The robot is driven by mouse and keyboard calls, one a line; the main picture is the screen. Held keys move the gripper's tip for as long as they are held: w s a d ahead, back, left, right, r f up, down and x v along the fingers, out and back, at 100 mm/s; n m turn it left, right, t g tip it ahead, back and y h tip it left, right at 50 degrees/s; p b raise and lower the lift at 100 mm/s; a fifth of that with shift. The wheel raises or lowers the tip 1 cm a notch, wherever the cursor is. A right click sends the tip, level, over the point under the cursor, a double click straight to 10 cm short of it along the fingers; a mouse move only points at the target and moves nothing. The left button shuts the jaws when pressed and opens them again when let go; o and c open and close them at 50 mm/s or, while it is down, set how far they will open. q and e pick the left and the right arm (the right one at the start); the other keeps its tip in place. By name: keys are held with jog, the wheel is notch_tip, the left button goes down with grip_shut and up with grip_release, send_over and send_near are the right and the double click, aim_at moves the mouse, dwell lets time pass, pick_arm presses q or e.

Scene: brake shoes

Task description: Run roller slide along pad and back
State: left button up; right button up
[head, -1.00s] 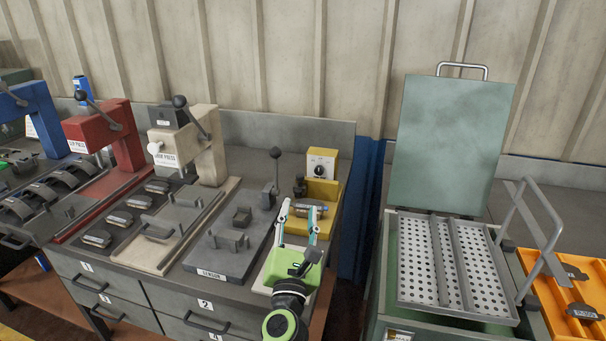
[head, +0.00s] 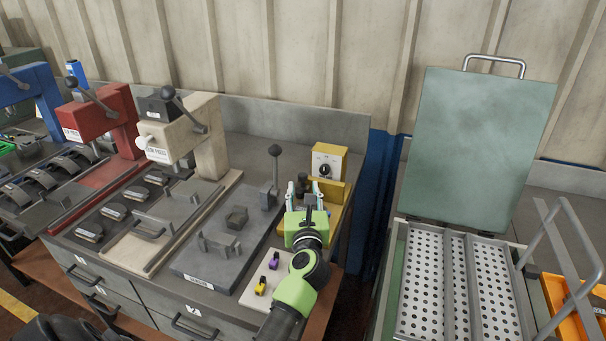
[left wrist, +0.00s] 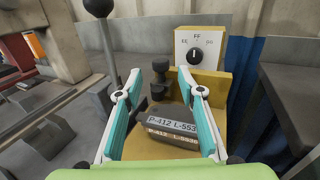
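A dark brake shoe pad (left wrist: 172,124) with white and tan label strips lies on the yellow fixture (left wrist: 212,84) in the left wrist view. A black knobbed piece (left wrist: 161,76), possibly the roller slide, stands behind the pad, close to the left fingertip. My left gripper (left wrist: 174,74) is open, its teal fingers apart above and to either side of the pad. I see no contact. In the head view my left gripper (head: 306,192) is over the yellow fixture (head: 330,192) and hides most of the pad. My right gripper is not in view.
A dial box (head: 328,160) stands at the fixture's back. A lever (head: 273,170) rises to its left. Small purple (head: 274,261) and yellow (head: 260,286) pieces sit on a pale plate in front. A perforated tray (head: 430,280) is to the right.

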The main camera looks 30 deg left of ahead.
aim_at(303, 179)
pick_arm(q)
jog(key=x, duration=0.6)
jog(key=shift+w+a, duration=0.2)
jog(key=shift+w, duration=0.15)
jog(key=shift+w+a, duration=0.15)
jog(key=shift+w, duration=0.05)
grip_shut()
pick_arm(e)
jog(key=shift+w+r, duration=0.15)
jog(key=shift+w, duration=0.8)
